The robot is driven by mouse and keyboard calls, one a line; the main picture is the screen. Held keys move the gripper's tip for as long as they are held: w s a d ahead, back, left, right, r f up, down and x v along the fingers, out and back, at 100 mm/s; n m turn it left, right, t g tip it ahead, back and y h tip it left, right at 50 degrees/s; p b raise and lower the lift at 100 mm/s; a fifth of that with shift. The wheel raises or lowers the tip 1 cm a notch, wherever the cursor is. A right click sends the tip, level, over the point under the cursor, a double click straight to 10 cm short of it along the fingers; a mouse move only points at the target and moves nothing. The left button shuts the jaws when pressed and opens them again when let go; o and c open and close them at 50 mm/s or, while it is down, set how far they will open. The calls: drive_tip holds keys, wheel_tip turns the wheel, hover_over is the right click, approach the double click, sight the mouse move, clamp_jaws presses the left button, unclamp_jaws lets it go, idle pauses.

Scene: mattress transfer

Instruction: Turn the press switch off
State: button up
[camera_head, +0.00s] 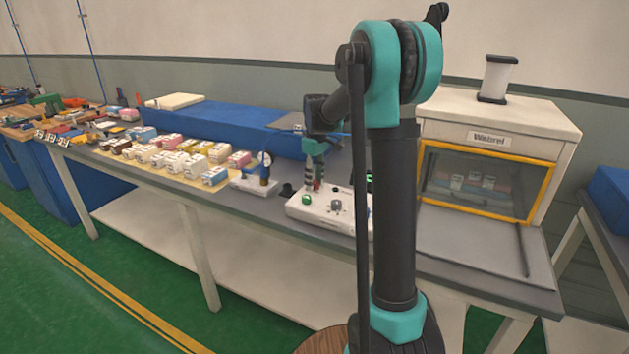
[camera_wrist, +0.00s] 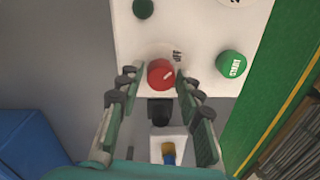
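A white control box (camera_head: 318,215) stands near the front edge of the grey bench. It carries a red round button (camera_wrist: 161,73) with a white mark, a green button marked START (camera_wrist: 231,64) and a dark green round part (camera_wrist: 143,8). In the head view the green button (camera_head: 306,200) is at the box's front left, and a little red (camera_head: 317,186) shows by my fingertips. My gripper (camera_head: 314,180) points down over the box. In the wrist view my gripper (camera_wrist: 158,82) is open and the red button appears between its fingertips. Whether they touch it is unclear.
A grey knob (camera_head: 336,205) is on the box; my arm hides its right side. A white cabinet (camera_head: 500,125) with a yellow-framed window stands at right. Several small coloured boxes (camera_head: 190,158) lie at left. A blue mattress-like block (camera_head: 225,124) lies along the back.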

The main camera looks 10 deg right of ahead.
sight(316, 181)
drive_tip(key=shift+o, duration=0.8)
wheel_tip(316, 181, up, 12)
drive_tip(key=shift+w+d, duration=0.15)
